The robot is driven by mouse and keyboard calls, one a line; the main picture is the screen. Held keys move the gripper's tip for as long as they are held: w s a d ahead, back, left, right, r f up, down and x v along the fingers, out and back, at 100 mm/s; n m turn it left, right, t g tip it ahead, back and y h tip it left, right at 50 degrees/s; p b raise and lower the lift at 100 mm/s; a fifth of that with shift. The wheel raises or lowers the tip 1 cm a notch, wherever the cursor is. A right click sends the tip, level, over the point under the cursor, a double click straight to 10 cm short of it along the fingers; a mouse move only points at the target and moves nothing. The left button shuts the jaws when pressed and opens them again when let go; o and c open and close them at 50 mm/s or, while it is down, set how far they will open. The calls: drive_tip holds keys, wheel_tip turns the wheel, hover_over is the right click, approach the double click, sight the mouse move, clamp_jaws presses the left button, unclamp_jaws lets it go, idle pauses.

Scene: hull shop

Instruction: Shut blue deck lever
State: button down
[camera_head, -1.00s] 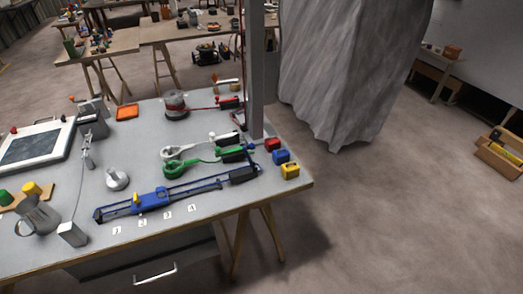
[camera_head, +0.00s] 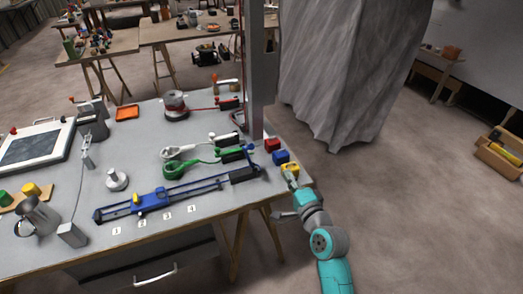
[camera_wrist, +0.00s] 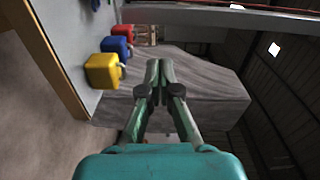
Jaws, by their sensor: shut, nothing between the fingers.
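The blue deck lever (camera_head: 251,152) stands raised at the back of a black clutch body (camera_head: 244,174), at the right end of a blue rail on the bench. In the head view my gripper (camera_head: 287,173) is by the bench's right edge, right of the lever and apart from it, overlapping the yellow block in the picture. In the wrist view my gripper (camera_wrist: 160,72) is shut and empty.
Red (camera_head: 272,144), blue (camera_head: 281,156) and yellow (camera_head: 291,167) blocks sit along the right edge; the yellow block also shows in the wrist view (camera_wrist: 102,71). Green (camera_head: 190,168) and white clutches lie behind the blue rail. A grey post (camera_head: 256,80) stands at the back.

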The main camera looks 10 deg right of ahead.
drive_tip(key=w+a+r, duration=0.1)
drive_tip(key=w+a, duration=0.5)
drive_tip(key=w, duration=0.5)
drive_tip(key=shift+w+a+r+y, duration=0.3)
idle(0.3)
